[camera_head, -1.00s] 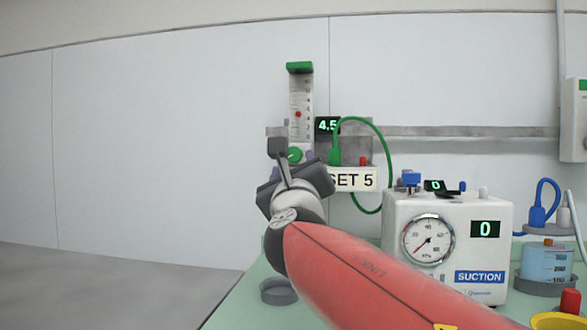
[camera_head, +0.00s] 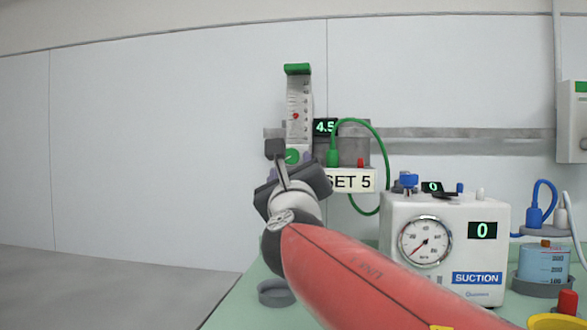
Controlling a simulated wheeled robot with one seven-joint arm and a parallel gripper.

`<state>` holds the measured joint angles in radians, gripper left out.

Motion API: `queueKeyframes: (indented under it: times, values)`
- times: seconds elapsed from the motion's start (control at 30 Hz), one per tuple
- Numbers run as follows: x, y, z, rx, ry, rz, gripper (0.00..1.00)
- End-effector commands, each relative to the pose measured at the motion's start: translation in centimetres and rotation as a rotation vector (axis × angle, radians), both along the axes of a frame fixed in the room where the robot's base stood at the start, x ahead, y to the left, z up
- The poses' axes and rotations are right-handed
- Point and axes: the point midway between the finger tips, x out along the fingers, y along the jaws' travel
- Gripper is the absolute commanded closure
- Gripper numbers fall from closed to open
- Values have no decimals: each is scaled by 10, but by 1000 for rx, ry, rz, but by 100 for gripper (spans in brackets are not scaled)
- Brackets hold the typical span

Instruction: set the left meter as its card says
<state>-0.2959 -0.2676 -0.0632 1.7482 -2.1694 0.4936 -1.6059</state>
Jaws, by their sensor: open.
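The left meter (camera_head: 299,105) is a clear upright tube with a green cap on the wall rail, with a red float inside. Its green knob (camera_head: 292,156) is at its foot. The display (camera_head: 325,127) beside it reads 4.5. My gripper (camera_head: 283,158) is open and in front of the knob, covering part of the meter's base. I cannot tell whether the fingers touch the knob.
A white suction unit (camera_head: 470,220) with a round gauge and displays reading 0 stands right on the green worktop (camera_head: 240,312). A green hose (camera_head: 386,160) loops beside the meter. A blue-filled jar (camera_head: 544,265) is far right.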

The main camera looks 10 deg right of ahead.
Motion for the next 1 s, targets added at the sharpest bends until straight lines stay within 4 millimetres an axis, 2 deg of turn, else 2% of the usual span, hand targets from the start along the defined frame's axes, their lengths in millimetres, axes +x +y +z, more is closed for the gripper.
queueKeyframes:
  times: [0.9, 1.0]
  values:
    - [0, 0, 0, 1, -1, 0, 48]
    - [2, 3, -6, 66, -30, -1, 48]
